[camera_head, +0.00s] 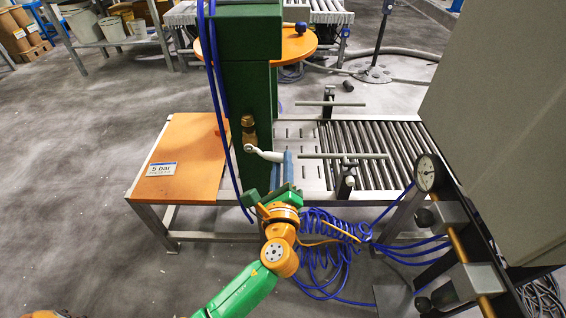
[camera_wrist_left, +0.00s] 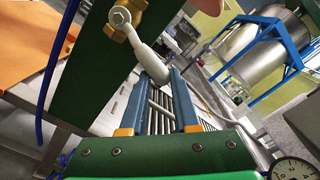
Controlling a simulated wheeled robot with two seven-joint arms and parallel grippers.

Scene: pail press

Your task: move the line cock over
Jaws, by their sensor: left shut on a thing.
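The line cock is a brass valve (camera_head: 248,132) on the side of the green press column (camera_head: 247,95), with a pale grey lever (camera_head: 264,154). The lever points right in the head view. In the wrist view its bolted pivot end (camera_wrist_left: 120,15) is at the top and its thick grip (camera_wrist_left: 152,62) runs down between the blue fingers. My left gripper (camera_head: 281,160) is shut on the lever's free end; the fingers also show in the wrist view (camera_wrist_left: 162,84). The very end of the lever is partly hidden between the fingers. My right gripper is out of view.
An orange table (camera_head: 190,140) with a "5 bar" card (camera_head: 161,169) lies left of the column. A roller conveyor (camera_head: 370,165) lies right. Blue coiled hoses (camera_head: 325,245) hang near my left arm. A gauge (camera_head: 426,172) and a grey cabinet (camera_head: 500,110) stand at the right.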

